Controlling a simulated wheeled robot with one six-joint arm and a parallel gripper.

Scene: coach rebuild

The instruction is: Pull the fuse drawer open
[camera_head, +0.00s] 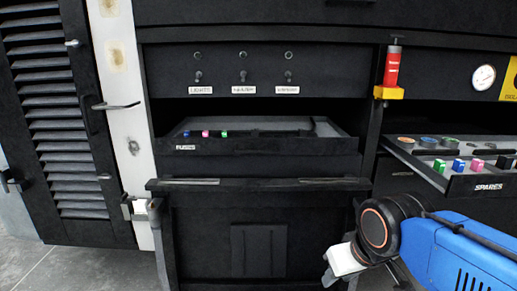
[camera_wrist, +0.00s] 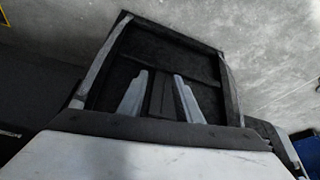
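The fuse drawer (camera_head: 270,145) is black with a white FUSES label at its left front corner. In the head view it sits in the middle cabinet opening below the row of switches. Its inside shows from above, with blue, pink and green fuses (camera_head: 206,133) at the left. I cannot tell how far out it stands. My gripper (camera_head: 331,277) is at the lower right of the head view, below and apart from the drawer, mostly hidden by my arm. In the wrist view its dark frame (camera_wrist: 170,85) and pale links point at grey floor. Whether the fingers are apart is unclear.
A black ledge (camera_head: 260,184) with pale strips runs below the fuse drawer. The SPARES drawer (camera_head: 455,184) stands out at the right with coloured fuses in it. A red cylinder (camera_head: 391,68) sits on a yellow bracket. A louvred door (camera_head: 68,120) is at the left.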

